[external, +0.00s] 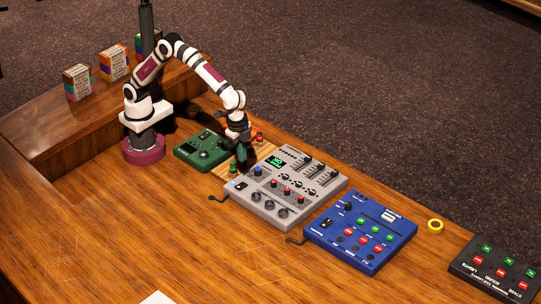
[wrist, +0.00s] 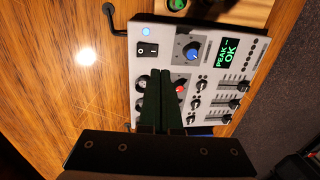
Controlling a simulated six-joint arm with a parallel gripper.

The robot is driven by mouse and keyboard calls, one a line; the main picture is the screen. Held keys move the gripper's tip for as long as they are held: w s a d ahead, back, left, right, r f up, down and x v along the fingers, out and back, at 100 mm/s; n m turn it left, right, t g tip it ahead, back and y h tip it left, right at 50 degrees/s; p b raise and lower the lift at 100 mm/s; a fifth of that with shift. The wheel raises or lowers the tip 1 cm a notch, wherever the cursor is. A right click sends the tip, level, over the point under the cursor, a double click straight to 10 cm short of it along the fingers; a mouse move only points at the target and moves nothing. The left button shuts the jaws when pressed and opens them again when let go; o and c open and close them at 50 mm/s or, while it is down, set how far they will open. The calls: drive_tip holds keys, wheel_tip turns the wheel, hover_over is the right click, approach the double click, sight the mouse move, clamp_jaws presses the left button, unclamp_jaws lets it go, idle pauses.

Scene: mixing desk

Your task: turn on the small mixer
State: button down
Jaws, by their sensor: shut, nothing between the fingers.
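A grey mixer (external: 290,215) with knobs, sliders and a lit green display stands mid-desk. A blue mixer (external: 362,262) stands to its right; I cannot tell from labels which is the small one. In the wrist view the grey mixer (wrist: 215,45) shows a black rocker switch (wrist: 147,50), a blue light (wrist: 146,31) and a display (wrist: 226,53) reading "PEAK – OK". My gripper (external: 241,171) is shut and empty, pointing down near the grey mixer's left end. In the wrist view its dark green fingertips (wrist: 171,78) cover part of the knobs; contact cannot be told.
A green device (external: 203,147) lies left of the grey mixer. Cables lie by both mixers. A yellow ring (external: 435,226) and a black light panel (external: 495,268) are at the right. Several small boxes stand on the raised shelf. The desk's front is mostly clear.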

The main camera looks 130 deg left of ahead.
drive_tip(key=r, duration=0.4)
drive_tip(key=shift+a+r, duration=0.2)
drive_tip(key=shift+a, duration=0.05)
drive_tip(key=s+d+r+m, duration=0.2)
drive_tip(key=s+r, duration=0.1)
drive_tip(key=s, duration=0.6)
drive_tip(key=s+d+r+m, duration=0.1)
drive_tip(key=s+d+r, duration=0.2)
drive_tip(key=s, duration=0.6)
drive_tip(key=s+f+m, duration=0.2)
drive_tip(key=s+f, duration=0.1)
drive_tip(key=s, duration=1)
drive_tip(key=shift+s+d+f+m, duration=0.2)
drive_tip(key=shift+d+m, duration=0.1)
drive_tip(key=shift+d, duration=0.15)
